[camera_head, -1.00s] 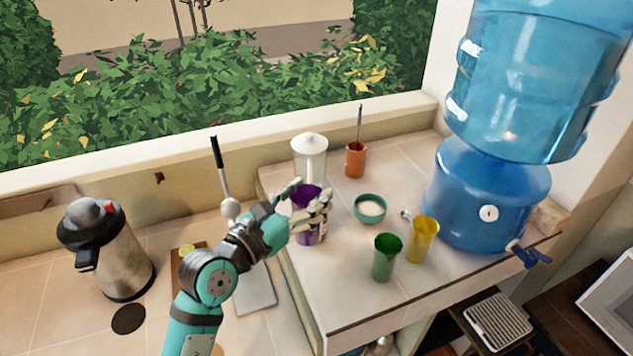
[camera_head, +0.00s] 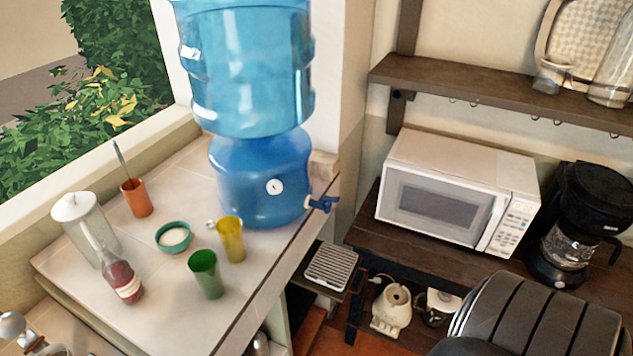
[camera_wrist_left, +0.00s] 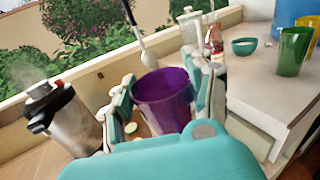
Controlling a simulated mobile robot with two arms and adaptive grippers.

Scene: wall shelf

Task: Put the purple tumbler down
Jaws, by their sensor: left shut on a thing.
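The purple tumbler (camera_wrist_left: 163,98) is in the left wrist view, its open rim facing up toward the camera. My left gripper (camera_wrist_left: 162,92) is shut on it, with pale fingers on both sides of its wall. The tumbler's lower part is hidden by my teal hand. It appears left of the raised tiled counter, near the steel flask (camera_wrist_left: 65,122). I cannot make out the tumbler in the head view. My right gripper is in neither view.
The raised counter (camera_head: 185,330) holds a green tumbler (camera_head: 206,275), yellow tumbler (camera_head: 231,240), teal bowl (camera_head: 173,238), red bottle (camera_head: 121,278), pitcher (camera_head: 85,228) and water dispenser (camera_head: 262,180). A wall shelf (camera_head: 490,88) with glassware is above the microwave (camera_head: 455,195). The counter's front strip is bare.

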